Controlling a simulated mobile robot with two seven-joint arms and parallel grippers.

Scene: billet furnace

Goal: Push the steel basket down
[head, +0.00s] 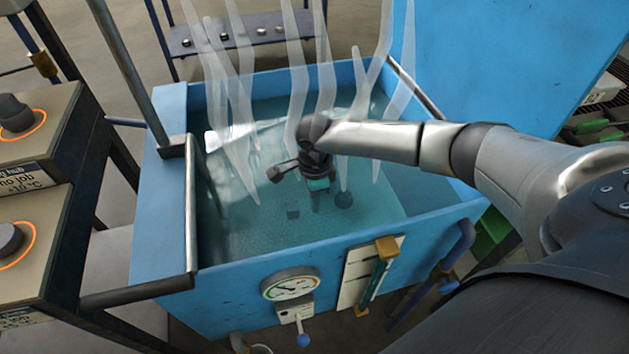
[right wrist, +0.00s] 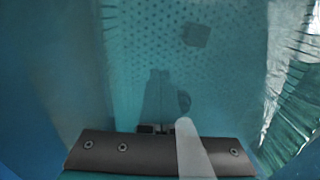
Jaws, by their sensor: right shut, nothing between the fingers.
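The steel basket shows as a perforated grey-teal surface (head: 262,232) under the water in the blue tank (head: 230,308). The right wrist view shows its holes (right wrist: 150,45) too. Contact with the basket cannot be told. My left gripper is out of view.
Pale steam wisps (head: 297,75) partly veil the tank. A steel post (head: 125,65) and dark bar (head: 135,291) stand at its left edge. A gauge (head: 290,284) is on the front wall. Control boxes (head: 38,130) stand left; a shelf (head: 235,35) stands behind.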

